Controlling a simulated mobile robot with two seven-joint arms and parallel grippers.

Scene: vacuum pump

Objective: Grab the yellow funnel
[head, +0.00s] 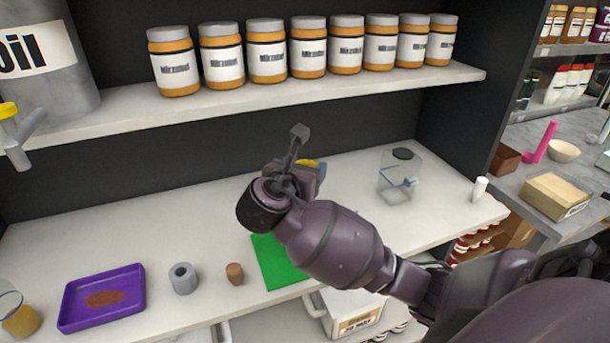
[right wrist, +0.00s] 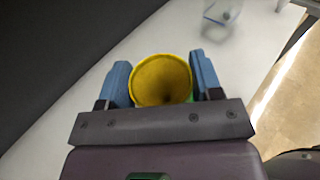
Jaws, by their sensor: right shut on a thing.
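The yellow funnel (right wrist: 161,80) shows in the right wrist view with its wide round mouth toward the camera. My right gripper (right wrist: 162,84) has its blue fingers on either side of it and is shut on it. In the head view only a small yellow edge of the funnel (head: 309,163) shows behind my right gripper (head: 312,172), above the white counter. My right wrist and arm hide the rest. My left gripper is not in view.
A green mat (head: 270,262) lies under my right arm. A clear container (head: 400,178) stands to the right. A purple tray (head: 101,298), a grey ring (head: 183,279) and a brown cork (head: 234,274) are at left. Several labelled jars (head: 307,48) line the shelf above.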

